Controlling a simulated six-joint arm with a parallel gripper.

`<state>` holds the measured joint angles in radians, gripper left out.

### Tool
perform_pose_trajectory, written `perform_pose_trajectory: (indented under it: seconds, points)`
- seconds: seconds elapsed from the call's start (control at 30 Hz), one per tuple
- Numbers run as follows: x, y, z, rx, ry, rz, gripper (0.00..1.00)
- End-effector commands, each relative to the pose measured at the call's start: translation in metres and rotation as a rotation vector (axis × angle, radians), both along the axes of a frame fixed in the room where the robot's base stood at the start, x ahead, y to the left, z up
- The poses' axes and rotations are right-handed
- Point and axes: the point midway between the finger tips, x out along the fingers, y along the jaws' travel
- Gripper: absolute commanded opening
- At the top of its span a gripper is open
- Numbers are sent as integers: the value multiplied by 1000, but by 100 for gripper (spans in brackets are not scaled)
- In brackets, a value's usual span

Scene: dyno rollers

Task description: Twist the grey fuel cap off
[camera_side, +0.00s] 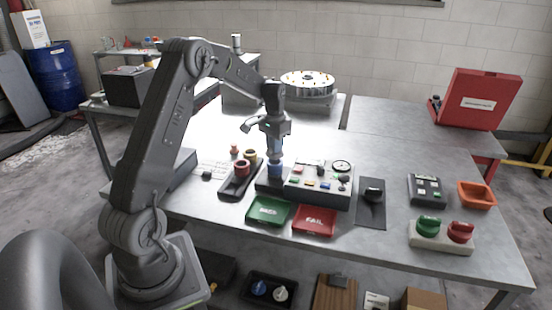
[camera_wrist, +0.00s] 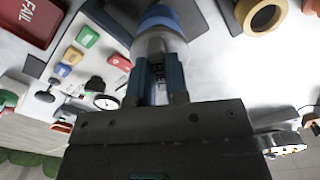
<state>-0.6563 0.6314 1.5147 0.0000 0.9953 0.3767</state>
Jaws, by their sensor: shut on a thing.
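My gripper (camera_side: 275,147) points down, shut on a round piece with a grey top and blue lower part (camera_wrist: 160,25). A separate pale grey knob-like cap (camera_side: 280,293) lies in a black tray on the lower shelf, beside a blue one (camera_side: 258,288).
A black tray (camera_side: 228,191) with red and yellow rings stands just left of my gripper. Green (camera_side: 267,211) and red (camera_side: 314,221) bins lie in front. A beige block (camera_side: 440,243) with green and red knobs is at right. Buttons and a gauge (camera_side: 341,167) stand close right.

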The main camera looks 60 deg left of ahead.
Motion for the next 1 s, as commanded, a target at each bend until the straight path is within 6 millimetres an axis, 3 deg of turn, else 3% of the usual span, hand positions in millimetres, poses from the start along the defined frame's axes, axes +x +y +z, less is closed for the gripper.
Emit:
perform_pose_trajectory:
  seconds: [1.0]
  points:
    - [0, 0, 30, 2, -2, 0, 0]
